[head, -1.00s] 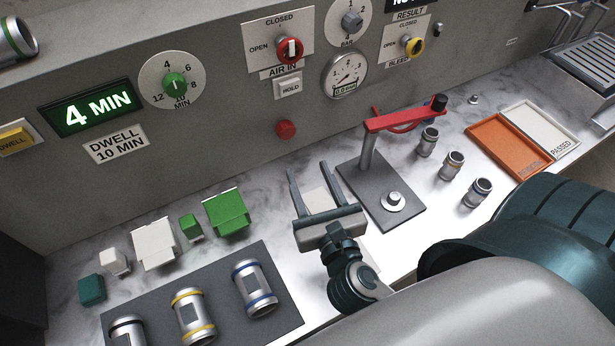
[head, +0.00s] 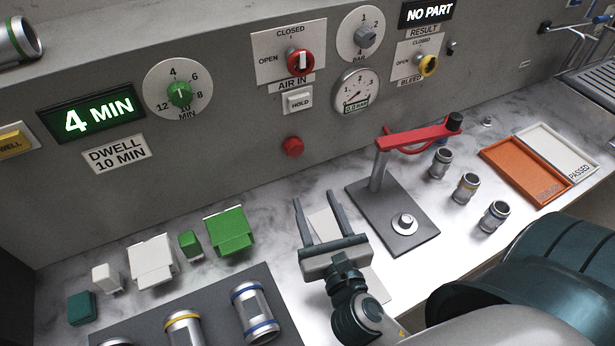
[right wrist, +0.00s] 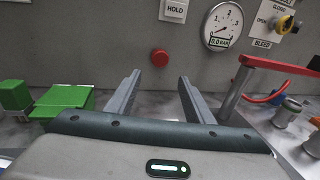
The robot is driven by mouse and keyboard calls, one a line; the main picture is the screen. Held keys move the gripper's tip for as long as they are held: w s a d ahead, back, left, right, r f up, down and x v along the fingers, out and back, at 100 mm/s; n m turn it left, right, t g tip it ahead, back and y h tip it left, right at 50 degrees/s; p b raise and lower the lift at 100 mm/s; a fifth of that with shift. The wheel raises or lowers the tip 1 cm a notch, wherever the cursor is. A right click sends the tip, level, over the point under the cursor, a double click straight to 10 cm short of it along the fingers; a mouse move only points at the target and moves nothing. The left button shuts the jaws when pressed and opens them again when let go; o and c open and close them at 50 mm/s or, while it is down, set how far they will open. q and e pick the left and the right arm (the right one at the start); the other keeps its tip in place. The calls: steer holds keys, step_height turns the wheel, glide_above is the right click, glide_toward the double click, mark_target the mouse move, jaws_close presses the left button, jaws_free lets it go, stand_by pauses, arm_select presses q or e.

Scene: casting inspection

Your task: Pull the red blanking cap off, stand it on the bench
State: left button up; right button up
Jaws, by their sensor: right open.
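The red blanking cap (head: 292,146) sits on the grey panel wall, below the HOLD button. In the right wrist view the cap (right wrist: 160,58) appears in the gap between the fingertips, beyond them on the wall. My right gripper (head: 315,198) is open and empty, its fingers pointing toward the wall, apart from the cap and lower in the head view. It also shows in the right wrist view (right wrist: 159,76). The marble bench (head: 262,255) runs below the panel. My left gripper is not in view.
A grey-based clamp (head: 395,218) with a red lever stands right of the gripper. Several small metal cylinders (head: 466,188) and the orange tray (head: 525,165) lie farther right. Green blocks (head: 230,231) and a dark mat (head: 205,306) with larger cylinders are left. Bare bench lies under the cap.

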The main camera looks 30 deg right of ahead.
mark_target(296, 150)
steer(key=p+x, duration=0.4)
steer(key=x, duration=1.3)
steer(key=shift+d+r, duration=0.1)
steer(key=c, duration=0.9)
steer(key=shift+s, duration=0.3)
steer(key=shift+c, duration=0.2)
steer(key=shift+s+p, duration=0.5)
steer(key=shift+s, duration=1.1)
steer(key=shift+s, duration=0.1)
steer(key=shift+d+p+v, duration=0.15)
steer(key=shift+v, duration=0.8)
steer(key=shift+d+p+v, duration=0.1)
steer(key=shift+p+v, duration=0.05)
steer(key=shift+v, duration=0.8)
